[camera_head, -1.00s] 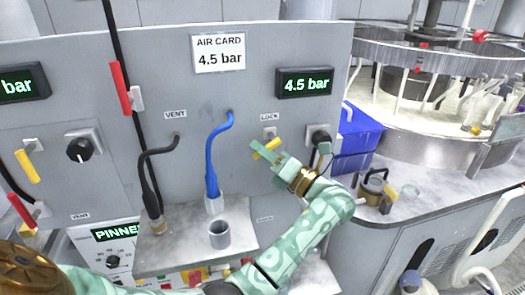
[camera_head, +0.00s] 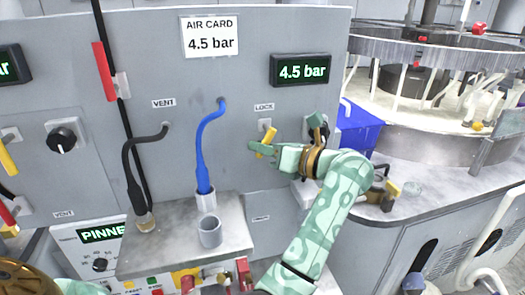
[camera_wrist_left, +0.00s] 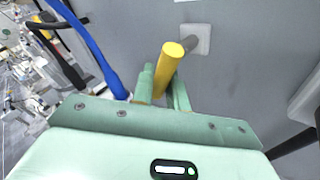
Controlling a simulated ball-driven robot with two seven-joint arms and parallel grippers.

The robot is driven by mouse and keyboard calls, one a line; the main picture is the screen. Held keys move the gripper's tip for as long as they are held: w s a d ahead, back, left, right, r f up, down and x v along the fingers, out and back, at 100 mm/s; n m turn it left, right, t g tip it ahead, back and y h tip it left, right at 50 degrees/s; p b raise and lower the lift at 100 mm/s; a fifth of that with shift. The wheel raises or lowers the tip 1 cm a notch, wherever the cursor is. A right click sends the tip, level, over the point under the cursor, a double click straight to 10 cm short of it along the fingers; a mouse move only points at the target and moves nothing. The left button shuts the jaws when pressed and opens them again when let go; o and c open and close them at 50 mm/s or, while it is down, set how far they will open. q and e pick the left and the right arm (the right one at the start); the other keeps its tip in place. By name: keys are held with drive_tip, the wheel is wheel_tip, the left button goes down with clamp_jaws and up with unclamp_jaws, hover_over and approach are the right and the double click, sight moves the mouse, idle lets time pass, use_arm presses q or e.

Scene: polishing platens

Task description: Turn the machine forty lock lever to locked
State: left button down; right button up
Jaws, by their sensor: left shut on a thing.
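The yellow lock lever (camera_head: 269,138) sits on the grey panel below the LOCK label (camera_head: 264,107). It leans, with its upper end to the right and its lower end to the left. My left gripper (camera_head: 262,147) is at the lever, its fingers pointing left across the lower part. In the left wrist view the lever (camera_wrist_left: 171,62) stands between the two green fingers (camera_wrist_left: 162,95), which are shut on it. The lever's white mounting plate (camera_wrist_left: 196,39) shows behind it. The fingers hide part of the lever in the head view. My right gripper is not in view.
A blue hose (camera_head: 203,150) and a black hose (camera_head: 134,180) hang left of the lever. A grey cup (camera_head: 210,233) stands on the shelf below. A display (camera_head: 301,70) reads 4.5 bar. A blue bin (camera_head: 357,130) and a counter are to the right.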

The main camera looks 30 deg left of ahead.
use_arm(q)
drive_tip(key=shift+w+f+n+h, duration=0.1)
drive_tip(key=shift+n+h, duration=0.2)
idle(0.4)
drive_tip(key=c, duration=1.4)
unclamp_jaws()
drive_tip(key=shift+d, duration=0.15)
